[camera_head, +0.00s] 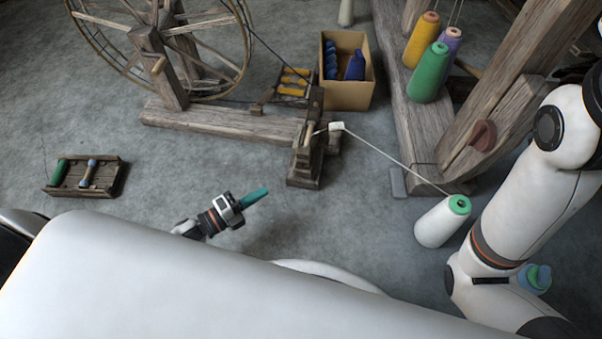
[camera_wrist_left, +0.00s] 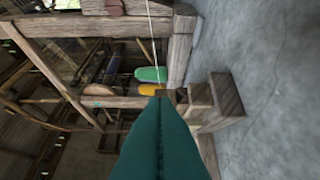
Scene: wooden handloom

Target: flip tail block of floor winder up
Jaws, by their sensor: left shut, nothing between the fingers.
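The floor winder stands upper left, with a big spoked wheel (camera_head: 170,70) and a long wooden base beam (camera_head: 225,121). At the beam's right end is a wooden block assembly (camera_head: 306,165), with a small upright post and a white piece (camera_head: 336,127) beside it. I cannot tell which part is the tail block. My left gripper (camera_head: 266,191) is low at centre, left of and nearer than that end, its teal fingers shut and empty. They fill the lower middle of the left wrist view (camera_wrist_left: 160,145), with wooden blocks (camera_wrist_left: 225,100) just beyond. My right gripper is not visible.
A white cone (camera_head: 437,224) with a green top stands right; its thread runs to the white piece. A cardboard box (camera_head: 347,96) stands behind the winder end. A wooden tray (camera_head: 107,181) lies left. Coloured cones (camera_head: 428,75) stand by the loom frame. Bare floor surrounds my gripper.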

